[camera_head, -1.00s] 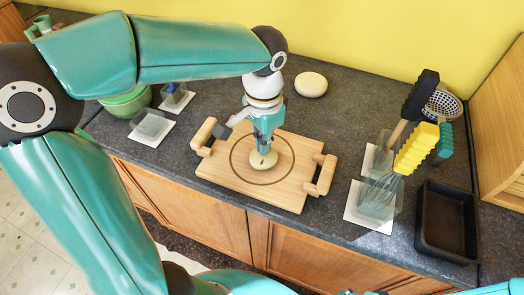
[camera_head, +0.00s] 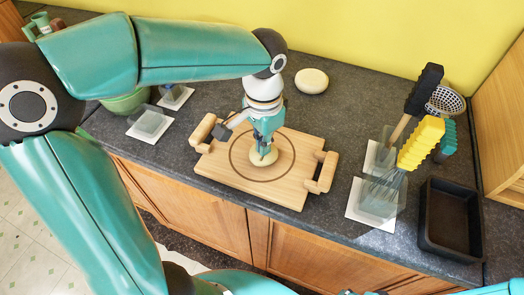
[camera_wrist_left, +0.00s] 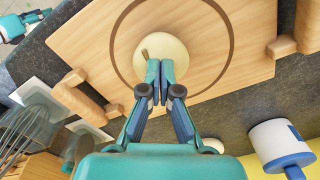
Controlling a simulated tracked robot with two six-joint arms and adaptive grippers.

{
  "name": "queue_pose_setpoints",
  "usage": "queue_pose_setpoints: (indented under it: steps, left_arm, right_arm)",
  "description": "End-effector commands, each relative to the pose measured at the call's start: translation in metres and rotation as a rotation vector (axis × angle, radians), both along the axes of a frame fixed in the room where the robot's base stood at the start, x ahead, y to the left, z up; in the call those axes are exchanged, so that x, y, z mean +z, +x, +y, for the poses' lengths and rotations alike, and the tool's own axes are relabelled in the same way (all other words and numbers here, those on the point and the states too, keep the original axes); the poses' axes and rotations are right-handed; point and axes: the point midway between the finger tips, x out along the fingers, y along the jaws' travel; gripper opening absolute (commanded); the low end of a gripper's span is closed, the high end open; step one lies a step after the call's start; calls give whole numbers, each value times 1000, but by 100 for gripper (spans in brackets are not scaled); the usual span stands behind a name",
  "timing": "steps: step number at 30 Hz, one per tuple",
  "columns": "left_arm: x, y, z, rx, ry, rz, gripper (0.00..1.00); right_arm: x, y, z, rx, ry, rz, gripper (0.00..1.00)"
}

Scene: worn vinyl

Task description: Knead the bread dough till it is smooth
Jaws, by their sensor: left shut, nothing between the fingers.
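The bread dough (camera_head: 257,160) is a small pale round piece inside the ring marked on the wooden board (camera_head: 228,176). In the left wrist view the dough (camera_wrist_left: 165,48) looks rounded, with a small dark mark near its edge. My left gripper (camera_head: 263,152) points down at the dough, its fingertips shut together and empty. In the left wrist view the tips (camera_wrist_left: 160,72) overlap the dough's edge and seem to touch it. My right gripper (camera_wrist_left: 30,18) shows only in part at the corner of the left wrist view; its fingers are unclear.
The board has raised wooden handles at both ends. A pale round object (camera_head: 311,81) lies behind it. A green bowl (camera_head: 128,102) is at left.

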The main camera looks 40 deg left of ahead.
Motion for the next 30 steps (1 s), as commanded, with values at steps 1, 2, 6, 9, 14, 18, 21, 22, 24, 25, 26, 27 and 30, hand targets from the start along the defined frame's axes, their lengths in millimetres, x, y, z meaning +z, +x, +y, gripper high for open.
queue_pose_setpoints:
  steps: [1,2,6,9,14,18,21,22,24,25,26,27,30]
  left_arm:
    - [-3,0,0,0,0,1,0]
    - [-4,0,0,0,0,0,0]
    - [-2,0,0,0,0,1,0]
    - [-2,0,0,0,0,1,0]
    - [5,0,0,0,0,1,0]
    - [14,0,0,0,0,1,0]
    - [18,0,0,0,0,1,0]
    - [19,0,0,0,0,1,0]
    - [18,0,0,0,0,1,0]
    - [18,0,0,0,0,1,0]
    - [18,0,0,0,0,1,0]
    - [18,0,0,0,0,1,0]
    - [18,0,0,0,0,1,0]
  right_arm:
    - [-3,0,0,0,0,0,54]
    - [-3,0,0,0,0,0,54]
    - [-2,0,0,0,0,0,54]
    - [-1,0,0,0,0,0,54]
    - [5,0,0,0,0,0,54]
    - [13,0,0,0,0,0,54]
    - [16,0,0,0,0,0,54]
    - [17,0,0,0,0,0,54]
    - [16,0,0,0,0,0,54]
    - [16,0,0,0,0,0,54]
    - [16,0,0,0,0,0,54]
    - [16,0,0,0,0,0,54]
    - [16,0,0,0,0,0,54]
